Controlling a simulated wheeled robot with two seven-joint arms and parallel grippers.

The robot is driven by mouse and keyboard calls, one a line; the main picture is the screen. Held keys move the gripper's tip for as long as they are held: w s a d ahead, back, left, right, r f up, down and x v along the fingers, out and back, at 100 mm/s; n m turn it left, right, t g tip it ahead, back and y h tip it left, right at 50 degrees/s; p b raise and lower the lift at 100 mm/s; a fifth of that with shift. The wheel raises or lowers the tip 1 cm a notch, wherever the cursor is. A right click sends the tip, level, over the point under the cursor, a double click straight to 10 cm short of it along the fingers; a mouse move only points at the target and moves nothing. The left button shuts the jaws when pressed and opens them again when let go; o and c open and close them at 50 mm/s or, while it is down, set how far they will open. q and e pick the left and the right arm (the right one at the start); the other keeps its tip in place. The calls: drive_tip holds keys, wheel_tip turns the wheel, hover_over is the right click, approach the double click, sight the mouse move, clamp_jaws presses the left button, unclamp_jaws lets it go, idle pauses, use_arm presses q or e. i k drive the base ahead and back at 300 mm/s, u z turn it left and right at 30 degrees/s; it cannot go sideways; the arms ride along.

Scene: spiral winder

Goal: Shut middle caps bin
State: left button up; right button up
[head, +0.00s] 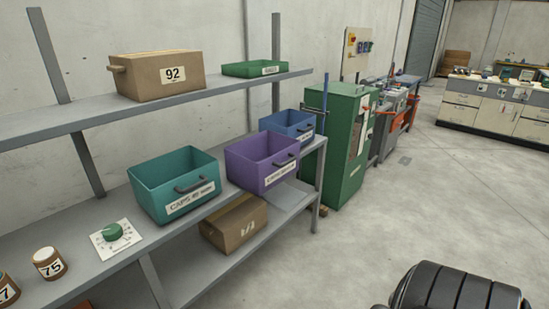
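A purple bin (252,175) is the middle of three open-topped bins in a row on the grey shelf. It has a dark handle (285,160) and a white label on its front. Its front reaches out over the shelf's front edge, further out than its neighbours. The teal bin (157,199), labelled CAPS, stands to its left. The blue bin (301,133) stands to its right, partly hidden behind it. Neither of my grippers is in view.
A cardboard box (233,224) sits below the purple bin. The upper shelf (60,128) holds a box marked 92 (160,77) and a green tray (250,68). A green cabinet (346,118) stands right of the shelf.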

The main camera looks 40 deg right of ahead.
sight(267, 161)
drive_tip(key=z, duration=1.45)
drive_tip(key=k, duration=0.55)
drive_tip(key=u, duration=0.35)
drive_tip(key=i, duration=0.95)
drive_tip(key=u, duration=0.7)
